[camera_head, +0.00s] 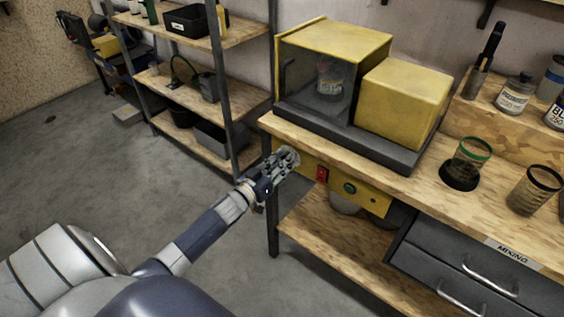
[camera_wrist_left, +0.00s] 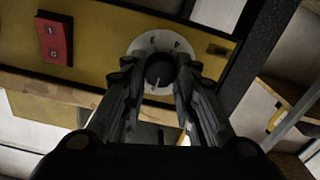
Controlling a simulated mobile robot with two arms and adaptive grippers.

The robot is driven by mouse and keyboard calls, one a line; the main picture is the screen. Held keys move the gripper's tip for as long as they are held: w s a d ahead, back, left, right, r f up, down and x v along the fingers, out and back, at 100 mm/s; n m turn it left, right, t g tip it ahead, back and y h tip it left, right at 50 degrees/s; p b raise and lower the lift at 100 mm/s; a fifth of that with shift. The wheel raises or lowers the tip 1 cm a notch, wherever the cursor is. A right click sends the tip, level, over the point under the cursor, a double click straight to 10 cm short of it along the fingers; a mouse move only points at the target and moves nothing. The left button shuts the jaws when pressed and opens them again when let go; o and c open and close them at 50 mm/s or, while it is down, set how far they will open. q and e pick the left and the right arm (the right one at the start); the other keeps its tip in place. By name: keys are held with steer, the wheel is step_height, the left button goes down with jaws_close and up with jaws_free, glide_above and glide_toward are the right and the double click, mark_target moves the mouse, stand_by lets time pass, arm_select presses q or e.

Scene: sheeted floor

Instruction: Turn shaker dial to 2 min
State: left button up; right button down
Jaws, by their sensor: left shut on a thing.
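The shaker dial (camera_wrist_left: 160,43) is a pale round plate with marks and a dark knob (camera_wrist_left: 160,72) at its middle, on a yellow panel. In the head view the dial (camera_head: 288,156) is at the left end of the panel, partly covered by my left gripper (camera_head: 282,163). In the left wrist view my left gripper (camera_wrist_left: 160,78) has its fingers on both sides of the knob, shut on it. The setting cannot be read. The shaker (camera_head: 335,45) is yellow with a dark window, and a can shows inside. My right gripper is not in view.
A red switch (camera_head: 321,174) and a green button (camera_head: 349,188) sit right of the dial. The wooden bench (camera_head: 415,190) holds cups, cans and bottles. Drawers (camera_head: 470,275) are below it. A shelf rack (camera_head: 215,90) stands behind at left.

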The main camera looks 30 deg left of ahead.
arm_select(q)
steer(key=m+b, duration=0.1)
steer(key=m, duration=0.8)
steer(key=m+b, duration=0.2)
steer(key=m, duration=0.8)
steer(key=shift+d+f, duration=0.2)
steer(key=shift+m, duration=0.4)
steer(key=o, duration=1.1)
